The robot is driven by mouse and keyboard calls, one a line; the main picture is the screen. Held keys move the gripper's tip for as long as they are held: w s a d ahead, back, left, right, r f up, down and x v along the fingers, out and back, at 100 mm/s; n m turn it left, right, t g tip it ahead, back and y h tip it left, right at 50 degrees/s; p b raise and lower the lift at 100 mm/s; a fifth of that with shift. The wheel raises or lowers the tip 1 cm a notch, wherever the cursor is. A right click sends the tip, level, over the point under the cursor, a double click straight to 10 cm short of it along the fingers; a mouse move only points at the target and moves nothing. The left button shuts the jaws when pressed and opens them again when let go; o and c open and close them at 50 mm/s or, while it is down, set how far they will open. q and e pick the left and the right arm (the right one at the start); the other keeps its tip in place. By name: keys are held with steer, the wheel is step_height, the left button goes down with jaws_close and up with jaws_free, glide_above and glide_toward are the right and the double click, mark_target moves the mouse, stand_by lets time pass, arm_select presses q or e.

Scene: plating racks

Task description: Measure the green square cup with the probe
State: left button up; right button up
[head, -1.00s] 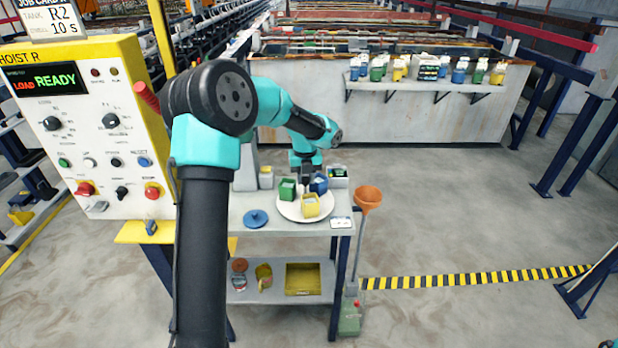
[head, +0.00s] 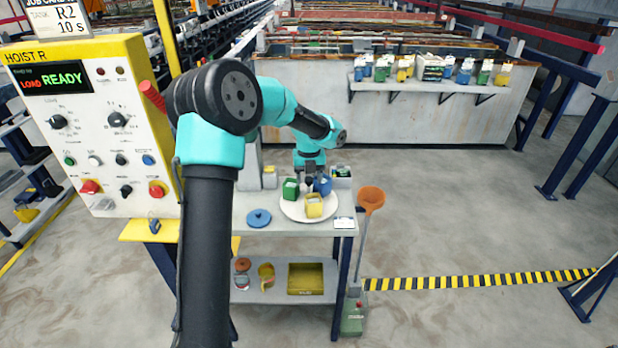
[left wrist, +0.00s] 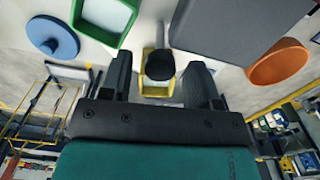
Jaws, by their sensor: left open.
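The green square cup (head: 290,190) stands on the left part of a round white plate (head: 292,212) on the cart. It also shows at the top left of the left wrist view (left wrist: 106,18), beside my left finger. A yellow square cup (head: 314,207) is at the plate's front, and a blue cup (head: 323,184) is at its right. My left gripper (left wrist: 160,72) is open above the plate, between the green and blue cups. A black round knob (left wrist: 160,65) on a grey rod, possibly the probe, shows between its fingers, apparently not clamped. My right gripper is out of view.
A blue lid (head: 259,218) lies left of the plate. An orange funnel (head: 371,198) stands off the cart's right edge. A large dark grey block (left wrist: 230,28) fills part of the left wrist view. The hoist panel (head: 95,130) stands at left.

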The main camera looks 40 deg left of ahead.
arm_select(q)
step_height(320, 180, up, 17)
steer(key=shift+r, duration=0.2)
stand_by(0.6)
steer(key=n, duration=0.7)
steer(key=shift+f, duration=0.3)
steer(key=shift+f, duration=0.1)
step_height(320, 180, down, 17)
steer(key=shift+f, duration=0.1)
stand_by(0.7)
steer(key=shift+c, duration=0.2)
jaws_close()
stand_by(0.3)
